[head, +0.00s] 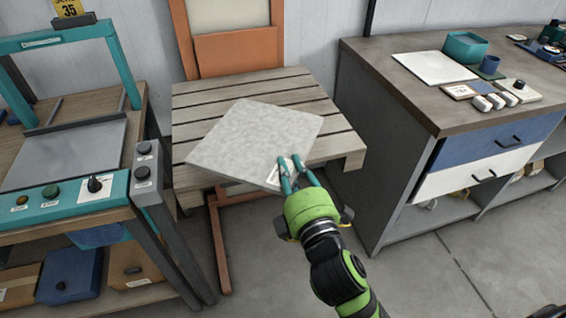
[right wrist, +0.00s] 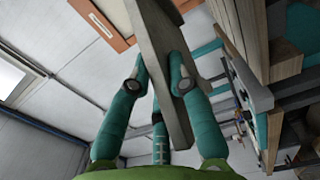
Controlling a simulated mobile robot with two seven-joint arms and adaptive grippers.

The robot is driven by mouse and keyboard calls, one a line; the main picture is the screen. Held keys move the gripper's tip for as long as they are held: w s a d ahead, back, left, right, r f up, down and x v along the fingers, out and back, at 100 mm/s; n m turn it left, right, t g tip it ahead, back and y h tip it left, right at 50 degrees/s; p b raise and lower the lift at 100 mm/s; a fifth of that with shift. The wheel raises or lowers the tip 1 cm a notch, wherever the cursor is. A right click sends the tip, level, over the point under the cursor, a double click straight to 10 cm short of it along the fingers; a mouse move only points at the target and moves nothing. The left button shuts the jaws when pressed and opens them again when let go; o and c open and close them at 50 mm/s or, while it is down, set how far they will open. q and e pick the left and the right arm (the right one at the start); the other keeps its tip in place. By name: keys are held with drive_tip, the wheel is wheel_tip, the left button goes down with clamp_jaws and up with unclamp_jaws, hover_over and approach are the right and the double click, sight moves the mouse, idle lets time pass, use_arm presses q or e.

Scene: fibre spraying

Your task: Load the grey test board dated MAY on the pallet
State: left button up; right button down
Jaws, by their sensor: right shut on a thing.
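The grey speckled test board (head: 250,138) lies flat or nearly flat over the wooden slatted pallet (head: 190,101). I cannot tell whether it rests on the slats or is just above them. My right gripper (head: 291,165) is shut on the board's near right edge. A white label shows beside the fingers, but its date is too small to read. In the right wrist view the teal fingers (right wrist: 157,75) pinch the board (right wrist: 163,48) from both sides. My left gripper is not in view.
A teal-framed press bench (head: 70,150) stands at the left. An orange-framed upright panel (head: 232,50) is behind the pallet. Floor in front is open.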

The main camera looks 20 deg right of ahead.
drive_tip(key=w+d+f+b, duration=0.1)
drive_tip(key=w+d+f, duration=0.2)
drive_tip(key=w+f, duration=0.6)
drive_tip(key=shift+w+d+f, duration=0.2)
drive_tip(key=shift+w+d, duration=0.1)
drive_tip(key=shift+b, duration=0.3)
drive_tip(key=c, duration=1.5)
unclamp_jaws()
drive_tip(key=shift+f, duration=0.5)
drive_tip(key=o, duration=0.3)
drive_tip(key=shift+s, duration=0.1)
drive_tip(key=shift+o, duration=0.2)
drive_tip(key=shift+r, duration=0.1)
drive_tip(key=shift+r, duration=0.1)
